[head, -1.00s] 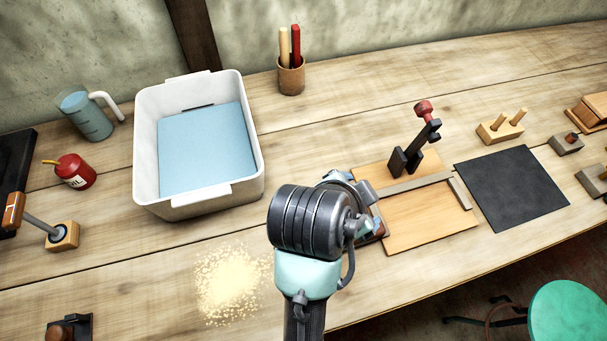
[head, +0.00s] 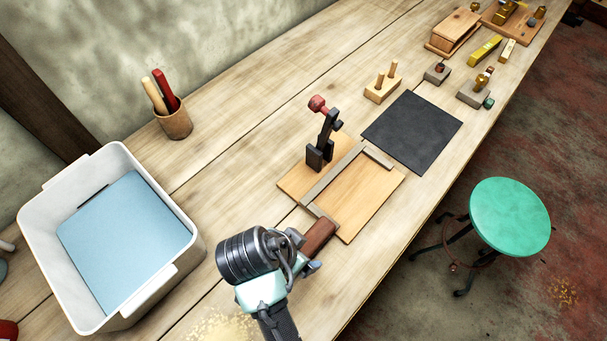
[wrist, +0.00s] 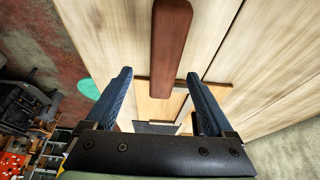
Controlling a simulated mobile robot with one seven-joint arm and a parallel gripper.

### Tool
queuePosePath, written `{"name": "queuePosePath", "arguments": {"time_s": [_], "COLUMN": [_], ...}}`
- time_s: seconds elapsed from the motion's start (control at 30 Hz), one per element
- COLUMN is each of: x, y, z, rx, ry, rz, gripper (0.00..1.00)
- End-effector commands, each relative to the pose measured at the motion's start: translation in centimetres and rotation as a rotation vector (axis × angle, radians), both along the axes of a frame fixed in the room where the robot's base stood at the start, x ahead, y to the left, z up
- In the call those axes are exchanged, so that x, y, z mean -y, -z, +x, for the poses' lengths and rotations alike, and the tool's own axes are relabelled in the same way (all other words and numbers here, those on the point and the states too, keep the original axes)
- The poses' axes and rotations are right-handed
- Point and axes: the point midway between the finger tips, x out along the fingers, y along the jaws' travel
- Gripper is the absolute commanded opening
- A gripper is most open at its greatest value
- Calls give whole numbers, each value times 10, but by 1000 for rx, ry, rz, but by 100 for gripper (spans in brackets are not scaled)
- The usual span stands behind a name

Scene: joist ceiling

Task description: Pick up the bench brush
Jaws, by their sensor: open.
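A brown wooden bar with rounded edges, which looks like the bench brush (head: 319,236), lies on the bench at the near-left edge of the jig board. My arm partly covers it in the head view, and I see no bristles. In the wrist view the brown bar (wrist: 171,40) runs from the top edge down to between my fingertips. My gripper (wrist: 159,77) is open, one finger to each side of the bar's lower end, with nothing held. In the head view my wrist hides most of the fingers. I cannot tell the height above the bar.
A wooden jig board (head: 366,205) with a red-knobbed clamp (head: 321,140) lies just beyond. A black mat (head: 412,130) is right of it. A white tub (head: 185,235) holding a blue sheet (head: 125,240) stands left. A green stool (head: 509,216) stands off the bench's front edge.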

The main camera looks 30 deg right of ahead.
Motion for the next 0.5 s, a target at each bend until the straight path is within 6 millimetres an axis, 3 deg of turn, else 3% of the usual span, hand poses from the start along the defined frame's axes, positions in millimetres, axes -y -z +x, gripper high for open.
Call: {"name": "queuePosePath", "arguments": {"time_s": [0.3,0.5], "x": [14,17], "y": [34,43], "z": [11,12], "rx": [-2,1], "ry": [1,0], "rz": [0,1], "gripper": [88,88]}}
